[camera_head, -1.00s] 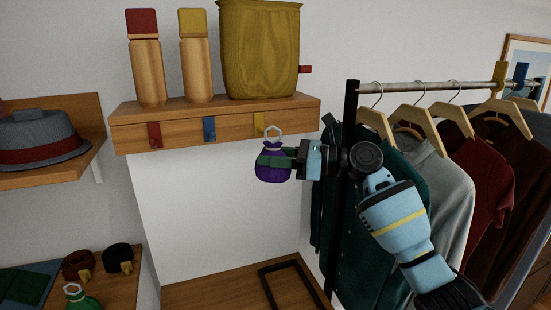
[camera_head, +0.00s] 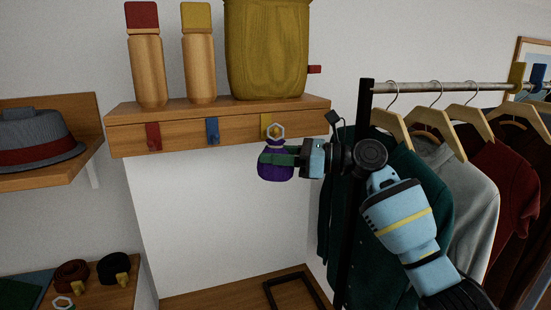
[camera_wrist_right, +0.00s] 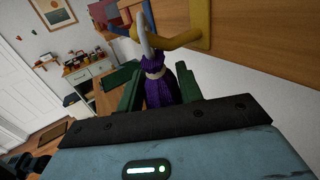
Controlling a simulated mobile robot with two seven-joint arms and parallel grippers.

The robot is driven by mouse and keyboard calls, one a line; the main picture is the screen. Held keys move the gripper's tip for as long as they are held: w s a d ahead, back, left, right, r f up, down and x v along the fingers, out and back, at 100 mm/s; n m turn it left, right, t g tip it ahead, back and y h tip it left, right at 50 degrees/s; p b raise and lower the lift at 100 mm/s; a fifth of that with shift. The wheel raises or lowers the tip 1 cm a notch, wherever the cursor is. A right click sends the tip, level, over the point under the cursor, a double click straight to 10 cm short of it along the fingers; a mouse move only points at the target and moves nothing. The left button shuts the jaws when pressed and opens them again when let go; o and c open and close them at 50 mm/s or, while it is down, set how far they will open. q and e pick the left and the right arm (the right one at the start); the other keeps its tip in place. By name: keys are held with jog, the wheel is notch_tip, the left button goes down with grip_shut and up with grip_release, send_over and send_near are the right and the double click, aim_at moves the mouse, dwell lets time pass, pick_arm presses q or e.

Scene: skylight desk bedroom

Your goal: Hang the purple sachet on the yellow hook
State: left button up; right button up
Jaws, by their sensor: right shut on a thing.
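The purple sachet (camera_head: 275,170) hangs upright with a pale ring (camera_head: 276,131) on top, just below the wooden shelf. My right gripper (camera_head: 279,158) is shut on the sachet, with its green fingers on either side. The yellow hook (camera_head: 266,121) is on the shelf's front face, partly hidden behind the ring in the head view. In the right wrist view, the ring (camera_wrist_right: 146,32) overlaps the yellow hook (camera_wrist_right: 185,39), above the purple cloth (camera_wrist_right: 162,92). I cannot tell whether the ring is around the hook or beside it. My left gripper is out of view.
A red hook (camera_head: 153,136) and a blue hook (camera_head: 212,131) sit left along the shelf (camera_head: 180,145). Two wooden bottles and a yellow-olive bin (camera_head: 267,50) stand on it. A clothes rack (camera_head: 366,200) with hanging garments is close to my right arm.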

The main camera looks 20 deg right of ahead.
jog(key=shift+w+a+f+b, duration=0.1)
jog(key=shift+w+f+b, duration=0.25)
jog(key=shift+w, duration=0.25)
jog(key=shift+w+r+b, duration=0.15)
jog(key=shift+w+b, duration=0.15)
jog(key=shift+w, duration=0.05)
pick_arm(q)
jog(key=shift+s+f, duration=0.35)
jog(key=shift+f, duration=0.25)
pick_arm(e)
jog(key=shift+w+f, duration=0.5)
jog(key=shift+f, duration=0.15)
jog(key=shift+f, duration=0.1)
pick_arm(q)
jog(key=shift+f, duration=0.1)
pick_arm(e)
jog(key=o, duration=1.1)
jog(key=shift+c, duration=0.2)
pick_arm(q)
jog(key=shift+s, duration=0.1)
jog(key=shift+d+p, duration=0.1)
jog(key=shift+p, duration=0.25)
